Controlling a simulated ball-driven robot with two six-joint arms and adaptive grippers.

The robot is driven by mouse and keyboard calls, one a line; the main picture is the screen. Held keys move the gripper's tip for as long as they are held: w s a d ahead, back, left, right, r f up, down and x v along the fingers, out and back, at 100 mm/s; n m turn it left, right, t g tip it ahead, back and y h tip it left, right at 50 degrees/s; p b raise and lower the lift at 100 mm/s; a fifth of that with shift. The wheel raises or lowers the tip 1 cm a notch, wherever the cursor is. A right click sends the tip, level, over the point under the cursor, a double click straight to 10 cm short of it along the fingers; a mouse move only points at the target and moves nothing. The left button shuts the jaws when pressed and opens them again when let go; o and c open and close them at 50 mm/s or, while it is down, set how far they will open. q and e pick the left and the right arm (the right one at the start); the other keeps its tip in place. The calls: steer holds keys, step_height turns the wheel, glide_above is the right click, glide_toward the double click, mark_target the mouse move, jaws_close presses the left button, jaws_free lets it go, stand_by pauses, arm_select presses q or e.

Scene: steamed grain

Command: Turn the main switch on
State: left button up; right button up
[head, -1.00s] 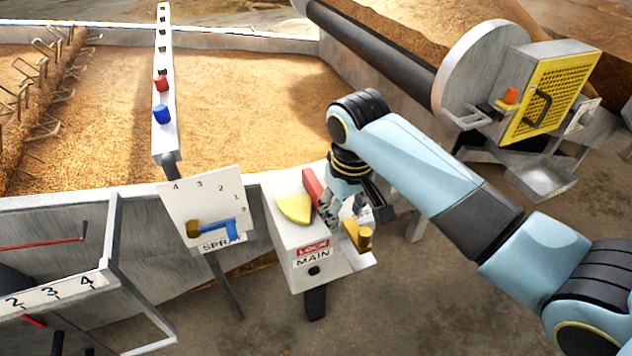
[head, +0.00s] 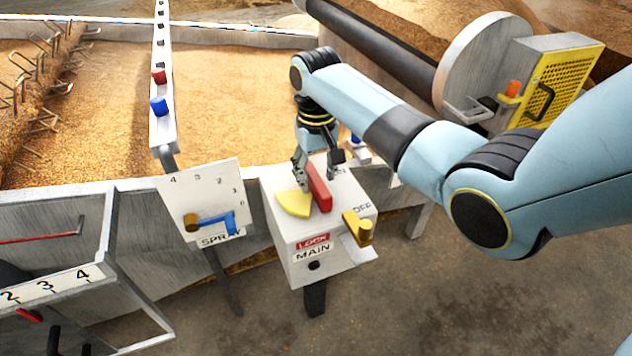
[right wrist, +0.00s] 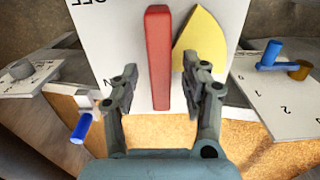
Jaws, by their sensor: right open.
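The main switch is a white box (head: 285,235) labelled LOCK and MAIN, with a red bar handle (head: 320,195) on top. A yellow wedge (head: 293,203) lies left of the handle. My right gripper (head: 317,172) is open above the back of the box top. In the right wrist view, the red bar (right wrist: 158,55) stands between the open fingers (right wrist: 158,88), apart from both. The yellow wedge (right wrist: 203,48) is partly behind one finger. OFF is printed near the box's right front corner. My left gripper is not in view.
A yellow block-like piece (head: 358,228) sits at the box's front right, by OFF. A SPRAY panel (head: 205,180) with a blue lever (head: 215,222) stands to the left. A post (head: 164,125) with red and blue knobs rises behind. A yellow mesh guard (head: 560,80) is far right.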

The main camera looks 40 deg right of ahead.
steer(key=shift+f, duration=0.85)
jaws_close()
